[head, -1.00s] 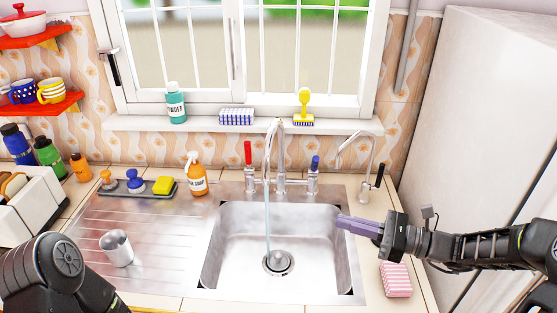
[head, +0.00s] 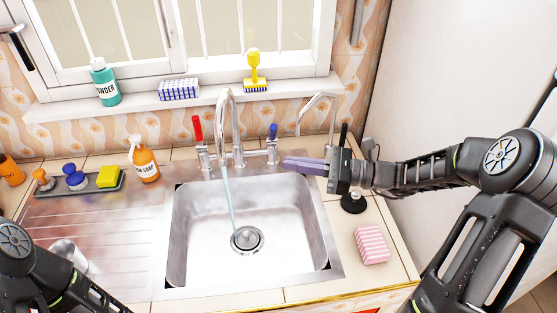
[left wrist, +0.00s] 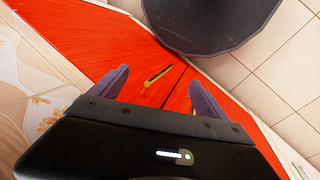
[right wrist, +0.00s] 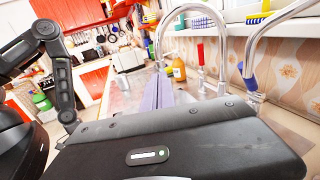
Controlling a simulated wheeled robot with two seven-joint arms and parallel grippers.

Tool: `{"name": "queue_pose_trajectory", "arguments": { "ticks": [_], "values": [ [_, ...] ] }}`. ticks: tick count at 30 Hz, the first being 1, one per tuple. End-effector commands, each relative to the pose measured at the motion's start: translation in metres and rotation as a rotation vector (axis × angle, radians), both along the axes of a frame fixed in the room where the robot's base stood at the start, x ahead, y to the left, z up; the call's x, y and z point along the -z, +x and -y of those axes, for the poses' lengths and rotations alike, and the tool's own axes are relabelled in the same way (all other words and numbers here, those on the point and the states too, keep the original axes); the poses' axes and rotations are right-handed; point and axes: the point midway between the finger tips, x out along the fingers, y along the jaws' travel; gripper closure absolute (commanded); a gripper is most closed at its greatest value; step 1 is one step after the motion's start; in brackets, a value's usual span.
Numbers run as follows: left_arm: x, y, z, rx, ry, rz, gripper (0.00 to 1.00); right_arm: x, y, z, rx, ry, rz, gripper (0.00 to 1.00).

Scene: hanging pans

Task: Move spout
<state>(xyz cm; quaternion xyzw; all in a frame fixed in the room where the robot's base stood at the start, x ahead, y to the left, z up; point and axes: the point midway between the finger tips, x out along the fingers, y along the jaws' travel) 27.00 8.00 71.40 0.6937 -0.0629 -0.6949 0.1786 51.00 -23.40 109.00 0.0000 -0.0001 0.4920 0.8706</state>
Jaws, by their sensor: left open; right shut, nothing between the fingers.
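The chrome spout (head: 235,120) arches up behind the sink, between a red-handled tap (head: 198,130) and a blue-handled tap (head: 272,133). Water runs from it down toward the drain (head: 246,239). My right gripper (head: 285,162) is shut and empty, over the sink's back right corner, to the right of the spout and apart from it. In the right wrist view, its fingers (right wrist: 158,82) point past the spout (right wrist: 180,30). My left gripper (left wrist: 158,80) is open and empty in the left wrist view, facing red cabinet fronts. It is outside the head view.
A thin second faucet (head: 320,98) stands behind my right gripper. A soap bottle (head: 145,158) and a sponge tray (head: 80,185) are left of the sink (head: 205,225). A pink striped sponge (head: 371,244) lies to its right. The sink basin is otherwise empty.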

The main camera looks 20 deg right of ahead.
Motion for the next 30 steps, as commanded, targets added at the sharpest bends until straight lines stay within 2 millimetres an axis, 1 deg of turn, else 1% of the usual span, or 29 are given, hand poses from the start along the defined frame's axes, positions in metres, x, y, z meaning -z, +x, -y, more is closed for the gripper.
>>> {"name": "queue_pose_trajectory", "arguments": {
  "ticks": [5, 15, 18, 21, 24, 30],
  "values": [
    [0.010, 0.000, 0.001, 0.000, -0.002, 0.004, 0.14, 0.002, 0.012, -0.023, -0.004, 0.001, 0.002, 1.00],
    [0.032, 0.002, 0.003, 0.002, -0.008, 0.013, 0.14, 0.003, 0.047, -0.081, -0.005, 0.001, 0.002, 1.00],
    [0.037, 0.003, 0.004, 0.003, -0.010, 0.016, 0.14, 0.003, 0.055, -0.095, -0.003, 0.001, 0.001, 1.00],
    [0.040, 0.003, 0.004, 0.004, -0.010, 0.017, 0.14, 0.002, 0.062, -0.104, -0.003, 0.001, 0.001, 1.00],
    [0.041, 0.004, 0.004, 0.003, -0.011, 0.018, 0.14, 0.001, 0.065, -0.109, -0.001, 0.001, 0.001, 1.00],
    [0.041, 0.004, 0.004, 0.004, -0.012, 0.019, 0.14, 0.000, 0.067, -0.112, 0.000, 0.001, 0.001, 1.00]
  ]
}}
